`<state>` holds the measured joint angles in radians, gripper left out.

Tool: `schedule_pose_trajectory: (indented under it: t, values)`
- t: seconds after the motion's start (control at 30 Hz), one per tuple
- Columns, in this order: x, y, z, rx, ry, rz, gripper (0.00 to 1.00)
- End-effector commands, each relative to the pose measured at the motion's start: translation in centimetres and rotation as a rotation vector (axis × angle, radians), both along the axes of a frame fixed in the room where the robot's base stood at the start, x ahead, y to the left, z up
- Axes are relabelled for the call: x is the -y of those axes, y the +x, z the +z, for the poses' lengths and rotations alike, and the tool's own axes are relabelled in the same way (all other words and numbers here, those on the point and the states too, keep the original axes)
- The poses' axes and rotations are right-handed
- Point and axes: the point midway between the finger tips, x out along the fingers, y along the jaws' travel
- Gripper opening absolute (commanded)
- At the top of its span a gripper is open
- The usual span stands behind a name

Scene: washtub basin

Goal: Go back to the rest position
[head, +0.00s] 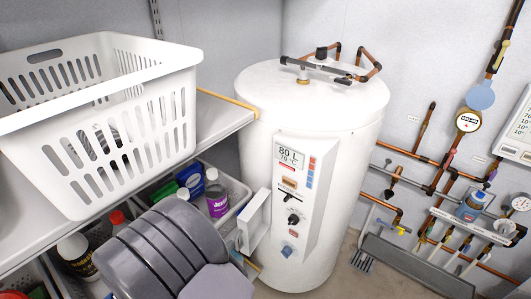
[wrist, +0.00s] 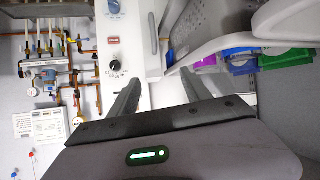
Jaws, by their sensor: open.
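My gripper (wrist: 161,78) shows in the wrist view with its two dark fingers apart and nothing between them. It is in front of the white water heater (head: 310,115), whose front panel (wrist: 122,45) with a black knob (wrist: 117,65) and a blue knob (wrist: 113,8) lies beyond the fingers. In the head view my grey arm covers the bottom left, and my fingers are mostly hidden behind it. A white flap (head: 255,221) stands out from the heater's lower left side, close to my arm.
A white laundry basket (head: 100,120) stands on the shelf (head: 225,112) at left. Below it, a grey crate (head: 238,187) holds several bottles, one purple (head: 216,192). Copper pipes (head: 408,155) and gauges (head: 468,121) line the right wall. Some floor (head: 340,262) is clear right of the heater.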

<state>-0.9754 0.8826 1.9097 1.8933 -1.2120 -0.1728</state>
Motion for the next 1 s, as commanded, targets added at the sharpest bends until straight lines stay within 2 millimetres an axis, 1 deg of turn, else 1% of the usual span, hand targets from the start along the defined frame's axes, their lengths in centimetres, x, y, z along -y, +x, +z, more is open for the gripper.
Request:
schedule_pose_trajectory:
  t: [0.03, 0.07, 0.1, 0.17, 0.2, 0.23, 0.27, 0.3, 0.33, 0.37, 0.4, 0.43, 0.47, 0.5, 0.6, 0.7, 0.8, 1.0]
  values:
    - [0.1, 1.6, 2.2, -0.003, 0.098, 0.007, 0.56]
    - [0.0, 2.5, 3.6, -0.008, 0.16, 0.019, 0.56]
    - [0.2, 3.6, 5.6, -0.016, 0.247, 0.038, 0.56]
    - [0.6, 4.9, 9.3, -0.031, 0.38, 0.079, 0.56]
    - [1.3, 5.5, 12.3, -0.043, 0.469, 0.114, 0.56]
    - [2.0, 5.5, 14.7, -0.054, 0.534, 0.144, 0.56]
    - [3.1, 5.2, 17.2, -0.069, 0.592, 0.179, 0.56]
    - [4.7, 4.0, 20.3, -0.095, 0.654, 0.227, 0.56]
    - [6.2, 2.7, 22.4, -0.119, 0.687, 0.258, 0.56]
    - [7.9, 0.9, 24.0, -0.148, 0.708, 0.285, 0.56]
    - [10.2, -1.9, 25.7, -0.191, 0.719, 0.309, 0.56]
    - [12.1, -4.3, 26.4, -0.225, 0.717, 0.314, 0.56]
    - [13.9, -6.7, 26.7, -0.26, 0.707, 0.31, 0.56]
    - [16.0, -9.7, 26.7, -0.307, 0.689, 0.293, 0.56]
    - [20.3, -15.9, 25.7, -0.395, 0.642, 0.215, 0.56]
    - [22.8, -19.7, 24.6, -0.448, 0.612, 0.141, 0.56]
    - [23.8, -21.3, 24.1, -0.471, 0.599, 0.106, 0.56]
    - [23.8, -21.4, 24.0, -0.475, 0.597, 0.104, 0.56]
